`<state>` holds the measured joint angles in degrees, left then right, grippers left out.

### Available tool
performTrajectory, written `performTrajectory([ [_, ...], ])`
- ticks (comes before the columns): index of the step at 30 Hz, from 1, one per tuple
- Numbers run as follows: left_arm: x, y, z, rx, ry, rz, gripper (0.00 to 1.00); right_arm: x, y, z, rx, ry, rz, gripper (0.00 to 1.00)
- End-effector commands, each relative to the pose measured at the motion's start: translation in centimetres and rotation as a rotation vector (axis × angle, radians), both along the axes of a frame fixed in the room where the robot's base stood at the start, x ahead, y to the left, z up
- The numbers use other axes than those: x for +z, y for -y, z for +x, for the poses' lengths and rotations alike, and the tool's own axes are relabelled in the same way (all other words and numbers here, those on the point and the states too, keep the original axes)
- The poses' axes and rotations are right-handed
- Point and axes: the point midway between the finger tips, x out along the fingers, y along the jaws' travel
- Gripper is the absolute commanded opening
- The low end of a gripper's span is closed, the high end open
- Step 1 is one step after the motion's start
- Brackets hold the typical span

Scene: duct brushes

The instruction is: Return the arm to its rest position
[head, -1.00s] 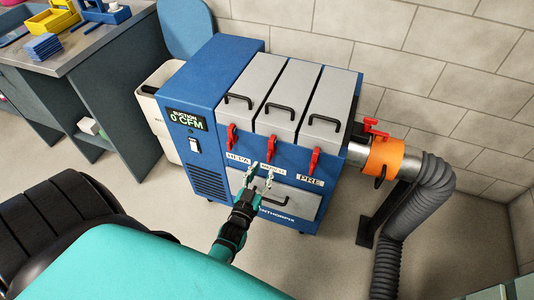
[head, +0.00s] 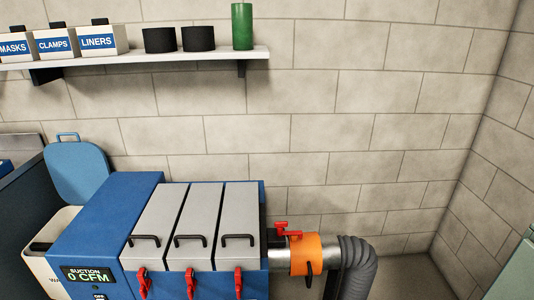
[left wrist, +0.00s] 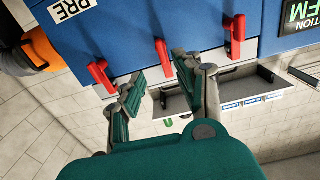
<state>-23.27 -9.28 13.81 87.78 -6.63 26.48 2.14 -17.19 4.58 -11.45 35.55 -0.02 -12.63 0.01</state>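My left gripper (left wrist: 158,82) shows in the left wrist view with its two teal and grey fingers spread apart and nothing visible between them. It is in front of the blue filter unit (left wrist: 135,25), near its red latches (left wrist: 163,53). Whether a finger touches a latch is not clear. In the head view the blue unit (head: 120,200) stands low in the picture, with grey lids (head: 195,212), black handles and a display reading 0 CFM (head: 88,275). Neither gripper shows in the head view, and my right gripper is in no view.
An orange collar (head: 305,254) with a red clamp joins the unit to a grey hose (head: 353,265) on the right. A wall shelf (head: 190,58) holds labelled bins, two black cylinders and a green cylinder (head: 242,26). A pale bin (head: 35,262) stands left of the unit.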

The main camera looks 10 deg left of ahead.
Motion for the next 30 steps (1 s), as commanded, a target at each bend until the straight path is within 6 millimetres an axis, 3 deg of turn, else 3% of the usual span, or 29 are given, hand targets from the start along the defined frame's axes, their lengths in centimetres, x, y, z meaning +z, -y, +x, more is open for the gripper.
performTrajectory([
  [4, -4.4, 1.7, -0.5, -0.041, -0.12, -0.034, 0.35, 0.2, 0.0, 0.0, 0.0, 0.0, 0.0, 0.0],
  [8, -12.3, 4.9, -3.0, -0.116, -0.351, -0.077, 0.35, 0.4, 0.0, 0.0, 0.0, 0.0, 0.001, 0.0],
  [12, -21.1, 7.7, -8.5, -0.202, -0.645, -0.102, 0.35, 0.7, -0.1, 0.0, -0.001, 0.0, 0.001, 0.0],
  [14, -24.3, 8.6, -11.7, -0.234, -0.774, -0.102, 0.35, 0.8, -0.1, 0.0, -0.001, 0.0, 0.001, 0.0],
  [18, -30.4, 8.8, -20.2, -0.294, -1.069, -0.082, 0.35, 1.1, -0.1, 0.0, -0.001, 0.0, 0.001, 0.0],
  [21, -33.0, 7.9, -25.9, -0.319, -1.245, -0.057, 0.35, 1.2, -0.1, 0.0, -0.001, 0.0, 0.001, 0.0],
  [24, -34.4, 6.9, -30.1, -0.333, -1.373, -0.034, 0.35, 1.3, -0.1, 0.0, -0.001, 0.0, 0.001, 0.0],
  [27, -34.9, 6.1, -32.6, -0.338, -1.447, -0.019, 0.35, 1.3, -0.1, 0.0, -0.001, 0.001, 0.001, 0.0],
  [30, -35.1, 5.8, -33.7, -0.341, -1.478, -0.013, 0.35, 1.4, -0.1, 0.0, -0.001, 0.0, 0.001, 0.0],
])
